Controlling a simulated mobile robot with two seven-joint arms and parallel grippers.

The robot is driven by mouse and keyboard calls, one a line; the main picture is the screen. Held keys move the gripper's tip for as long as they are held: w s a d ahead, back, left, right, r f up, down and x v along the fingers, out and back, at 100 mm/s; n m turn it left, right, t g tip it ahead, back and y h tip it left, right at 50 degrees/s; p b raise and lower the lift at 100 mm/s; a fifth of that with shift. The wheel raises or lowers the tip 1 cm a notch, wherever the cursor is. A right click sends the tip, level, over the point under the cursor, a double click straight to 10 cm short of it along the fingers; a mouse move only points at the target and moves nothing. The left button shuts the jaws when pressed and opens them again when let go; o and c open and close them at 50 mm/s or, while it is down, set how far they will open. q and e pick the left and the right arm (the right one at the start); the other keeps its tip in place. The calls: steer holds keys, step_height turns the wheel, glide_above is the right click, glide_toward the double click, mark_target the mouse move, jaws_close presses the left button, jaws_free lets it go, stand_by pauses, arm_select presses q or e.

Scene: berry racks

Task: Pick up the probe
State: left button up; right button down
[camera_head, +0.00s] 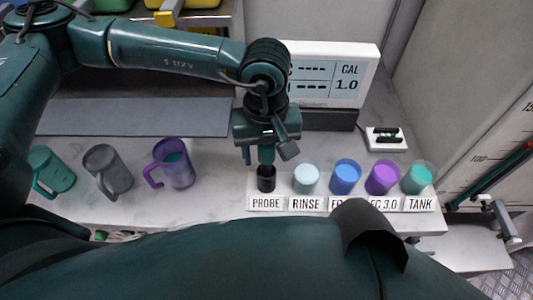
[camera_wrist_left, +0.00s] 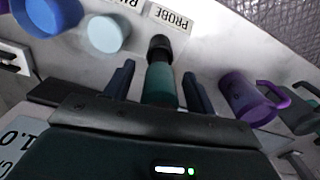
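The probe (camera_head: 266,154) has a green body and stands upright at the black holder (camera_head: 266,180) behind the PROBE label. It also shows in the left wrist view (camera_wrist_left: 160,82), with the black part (camera_wrist_left: 160,47) at its far end. My left gripper (camera_head: 266,150) is directly above and around the probe. In the left wrist view its two fingers (camera_wrist_left: 159,88) are on either side of the green body, with gaps on both sides, so it is open. The probe's upper end is hidden by the gripper. My right gripper is not in view.
Right of the probe stand the RINSE cup (camera_head: 306,178), a blue cup (camera_head: 345,176), a purple cup (camera_head: 382,177) and the TANK cup (camera_head: 418,178). Three mugs, green (camera_head: 52,172), grey (camera_head: 108,171) and purple (camera_head: 175,163), stand left. A CAL display (camera_head: 333,75) is behind.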

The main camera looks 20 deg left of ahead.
arm_select(q)
steer(key=c, duration=1)
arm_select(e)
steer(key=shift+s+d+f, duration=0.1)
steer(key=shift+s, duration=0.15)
arm_select(q)
steer(key=shift+r, duration=0.1)
